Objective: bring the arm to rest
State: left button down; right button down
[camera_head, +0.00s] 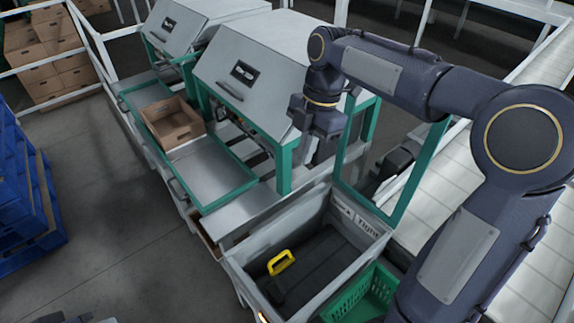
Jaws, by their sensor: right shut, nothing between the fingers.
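My right arm (455,95) comes in from the right edge, bends at a large round joint and reaches left across the upper middle of the view. Its gripper (318,133) points down in front of the grey sloped machine cover (262,60). The gripper is shut and empty. Its fingertips are small and dark, and I cannot tell how close they are to the machine.
A green-framed machine with a metal tray (215,180) and a brown crate (172,122) stands left of the gripper. Below is a grey bin (235,268) with a yellow-handled item (281,262) beside a green crate (352,296). A conveyor (535,200) runs right; blue pallets (25,190) stand left.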

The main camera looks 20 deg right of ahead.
jog(key=s+f+m+t, duration=0.3)
jog(key=s+m, duration=0.6)
jog(key=m, duration=0.2)
jog(key=s+f+m+t+y, duration=0.1)
jog(key=s+f+m+t, duration=0.2)
jog(key=s+m, duration=0.7)
jog(key=f+m, duration=0.1)
jog(key=m, duration=0.1)
jog(key=shift+s+a+f+m, duration=0.15)
jog(key=shift+s+m, duration=0.1)
jog(key=shift+m, duration=0.05)
dwell(0.8)
